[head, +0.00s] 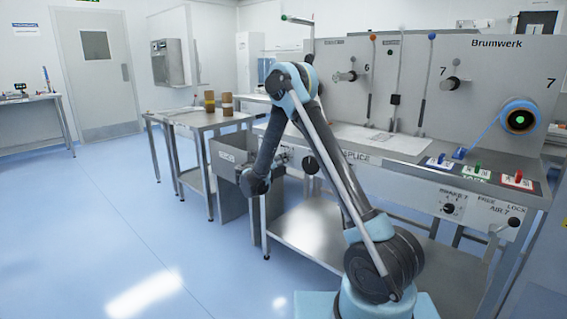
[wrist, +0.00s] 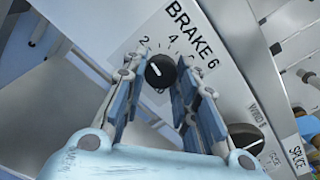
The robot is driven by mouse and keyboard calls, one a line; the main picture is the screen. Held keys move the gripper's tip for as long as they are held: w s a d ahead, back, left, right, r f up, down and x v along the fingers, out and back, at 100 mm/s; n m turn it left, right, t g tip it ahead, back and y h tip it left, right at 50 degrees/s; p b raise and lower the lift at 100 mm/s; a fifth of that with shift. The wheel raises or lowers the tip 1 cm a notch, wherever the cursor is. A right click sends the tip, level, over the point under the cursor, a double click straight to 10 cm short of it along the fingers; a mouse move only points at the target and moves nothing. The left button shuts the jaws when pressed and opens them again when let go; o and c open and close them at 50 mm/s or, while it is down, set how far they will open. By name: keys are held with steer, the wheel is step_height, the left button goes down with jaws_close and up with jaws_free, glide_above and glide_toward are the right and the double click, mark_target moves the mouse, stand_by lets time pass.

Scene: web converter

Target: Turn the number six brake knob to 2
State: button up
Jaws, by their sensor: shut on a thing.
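The brake 6 knob (wrist: 160,71) is round and black with a short white mark, below the BRAKE 6 label (wrist: 190,36) on a pale plate. The mark slants towards the upper left of the wrist view, and its exact reading is hard to tell. The digits 2 (wrist: 145,43) and 4 (wrist: 173,39) show above the knob. My gripper (wrist: 158,78) has a finger on each side of the knob and is shut on it. In the head view my wrist (head: 256,184) is at the front of the machine, and the knob cannot be made out there.
A black WIND 6 knob (wrist: 246,134) sits close to the right finger, beside a SPLICE label (wrist: 298,156). In the head view a brake 7 knob (head: 448,208) is farther right. A side table (head: 200,121) with two brown rolls stands left. The blue floor there is clear.

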steer(key=o, duration=1)
steer(key=shift+f, duration=0.1)
steer(key=shift+o, duration=0.2)
steer(key=v, duration=1.2)
